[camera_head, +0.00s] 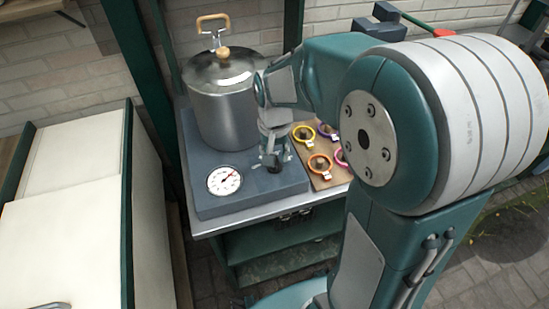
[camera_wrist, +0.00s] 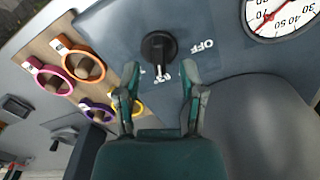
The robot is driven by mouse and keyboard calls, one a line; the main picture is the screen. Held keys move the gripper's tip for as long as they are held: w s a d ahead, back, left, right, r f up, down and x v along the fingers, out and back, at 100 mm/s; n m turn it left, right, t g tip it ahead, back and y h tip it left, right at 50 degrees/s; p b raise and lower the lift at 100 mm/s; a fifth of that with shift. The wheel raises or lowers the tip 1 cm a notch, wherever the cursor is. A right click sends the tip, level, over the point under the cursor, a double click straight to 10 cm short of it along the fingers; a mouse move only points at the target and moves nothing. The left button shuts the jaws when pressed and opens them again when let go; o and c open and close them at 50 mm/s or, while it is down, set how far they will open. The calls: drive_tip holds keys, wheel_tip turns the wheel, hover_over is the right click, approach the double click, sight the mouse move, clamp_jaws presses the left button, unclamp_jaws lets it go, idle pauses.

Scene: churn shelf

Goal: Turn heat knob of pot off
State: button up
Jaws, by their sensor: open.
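A silver pot (camera_head: 222,100) with a lid and wooden-topped handle stands on a dark blue-grey heater base (camera_head: 265,185). The base carries a round white dial gauge (camera_head: 224,180), which shows at the top right of the wrist view (camera_wrist: 284,14). The black heat knob (camera_wrist: 159,47) stands on the base with an "OFF" label (camera_wrist: 205,45) to its right in the wrist view. In the head view the knob (camera_head: 270,160) is partly covered by my gripper. My gripper (camera_wrist: 160,80) is open and empty, its fingertips just short of the knob, one to either side.
A wooden board (camera_head: 330,178) with several coloured rings, orange, yellow, purple and pink, lies right of the base. A white-topped cabinet (camera_head: 70,230) stands to the left. A brick wall is behind the pot.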

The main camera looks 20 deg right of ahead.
drive_tip(key=shift+f, duration=1.1)
clamp_jaws()
drive_tip(key=shift+n, duration=0.5)
drive_tip(key=n, duration=0.3)
drive_tip(key=shift+n, duration=0.4)
drive_tip(key=n, duration=0.4)
drive_tip(key=shift+n, duration=0.3)
drive_tip(key=n, duration=0.4)
drive_tip(key=shift+r+n, duration=0.1)
drive_tip(key=shift+n, duration=2.1)
